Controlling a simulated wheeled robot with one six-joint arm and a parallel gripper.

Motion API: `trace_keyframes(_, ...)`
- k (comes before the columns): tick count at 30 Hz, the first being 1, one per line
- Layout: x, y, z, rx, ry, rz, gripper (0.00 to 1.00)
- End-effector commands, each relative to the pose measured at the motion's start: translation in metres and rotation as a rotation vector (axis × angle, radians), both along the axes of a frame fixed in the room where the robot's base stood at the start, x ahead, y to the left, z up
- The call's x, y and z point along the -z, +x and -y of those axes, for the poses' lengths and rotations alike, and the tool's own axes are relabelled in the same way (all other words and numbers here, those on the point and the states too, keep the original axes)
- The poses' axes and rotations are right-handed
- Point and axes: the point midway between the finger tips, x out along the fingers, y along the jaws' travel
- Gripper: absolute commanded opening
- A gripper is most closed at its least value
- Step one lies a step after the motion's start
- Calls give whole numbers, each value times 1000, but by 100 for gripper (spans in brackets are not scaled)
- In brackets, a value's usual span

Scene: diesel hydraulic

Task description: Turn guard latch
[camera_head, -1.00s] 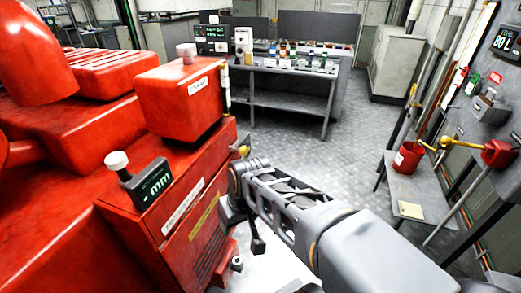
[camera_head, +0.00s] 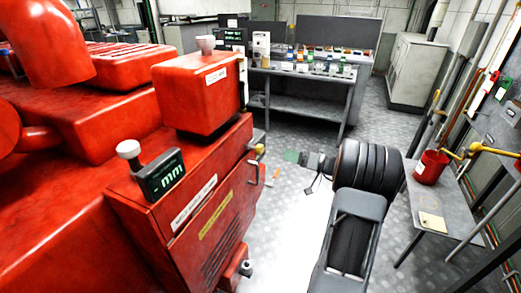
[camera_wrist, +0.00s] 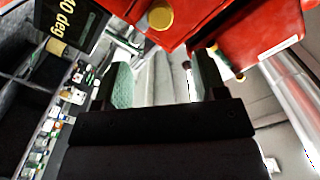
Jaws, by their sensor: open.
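A small yellow knob (camera_head: 259,149), likely the guard latch, is on the right edge of the red machine housing (camera_head: 215,200), above a pale vertical handle. A yellow knob also shows at the top of the wrist view (camera_wrist: 160,16), on a red face. My gripper (camera_head: 297,158) is right of the housing, apart from the knob in the picture. In the wrist view my gripper (camera_wrist: 163,82) is open, with green pads on its fingers and nothing between them. The knob appears beyond the fingertips.
A workbench (camera_head: 305,72) with several small items stands behind. A side table (camera_head: 440,205) at right bears a red bucket (camera_head: 431,167). A display box (camera_head: 160,175) sits on the red machine. Open floor lies between machine and side table.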

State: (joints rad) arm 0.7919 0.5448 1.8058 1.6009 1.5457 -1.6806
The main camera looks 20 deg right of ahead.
Motion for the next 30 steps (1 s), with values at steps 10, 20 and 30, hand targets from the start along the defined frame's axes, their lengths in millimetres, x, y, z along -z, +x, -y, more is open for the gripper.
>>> trace_keyframes(10, -2, 50, -48, -6, 0, -3, 65)
trace_keyframes(20, -1, 81, -77, -5, -1, -5, 65)
trace_keyframes(30, 0, 88, -83, -2, -1, -4, 65)
